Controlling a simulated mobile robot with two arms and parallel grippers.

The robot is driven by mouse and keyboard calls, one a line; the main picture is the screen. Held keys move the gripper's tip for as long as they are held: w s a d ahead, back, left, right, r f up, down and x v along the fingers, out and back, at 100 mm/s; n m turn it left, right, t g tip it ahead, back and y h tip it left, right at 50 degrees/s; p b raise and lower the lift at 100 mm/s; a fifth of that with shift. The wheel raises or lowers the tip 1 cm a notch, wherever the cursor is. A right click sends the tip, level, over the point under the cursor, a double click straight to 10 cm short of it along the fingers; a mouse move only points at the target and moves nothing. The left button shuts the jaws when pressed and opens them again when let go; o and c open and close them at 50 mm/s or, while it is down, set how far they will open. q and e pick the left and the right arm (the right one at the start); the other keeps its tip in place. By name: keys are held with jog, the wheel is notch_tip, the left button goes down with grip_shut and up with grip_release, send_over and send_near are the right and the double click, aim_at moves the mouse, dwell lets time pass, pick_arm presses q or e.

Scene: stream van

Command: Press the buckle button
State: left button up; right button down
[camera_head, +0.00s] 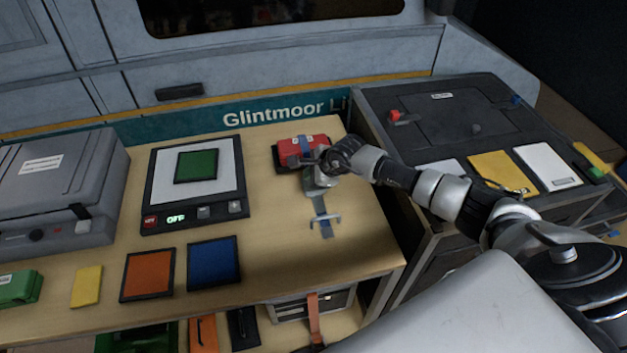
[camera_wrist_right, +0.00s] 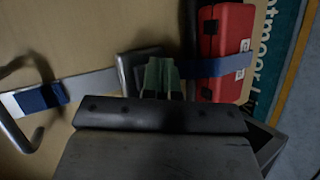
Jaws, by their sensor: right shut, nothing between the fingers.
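A red case (camera_head: 303,146) lies on the bench near its back right, with a blue strap across it. The case also shows in the wrist view (camera_wrist_right: 228,48). A grey metal buckle (camera_wrist_right: 128,66) sits on the strap line beside the case, partly covered by my fingers. The grey strap (camera_wrist_right: 92,83) runs from it to a blue end piece (camera_wrist_right: 42,98). My right gripper (camera_wrist_right: 162,80) is shut and empty, its greenish fingertips over the buckle. It also shows in the head view (camera_head: 316,170). The button is hidden; I cannot tell whether the fingertips touch it. My left gripper is out of view.
A metal hook (camera_wrist_right: 22,132) lies near the strap's end. A dark cabinet (camera_head: 440,130) adjoins at right.

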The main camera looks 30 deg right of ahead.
jog(key=shift+f, duration=0.25)
dwell(0.4)
jog(key=shift+r+p, duration=0.45)
jog(key=shift+r, duration=0.5)
jog(key=shift+r+p, duration=1.65)
jog(key=shift+r, duration=0.9)
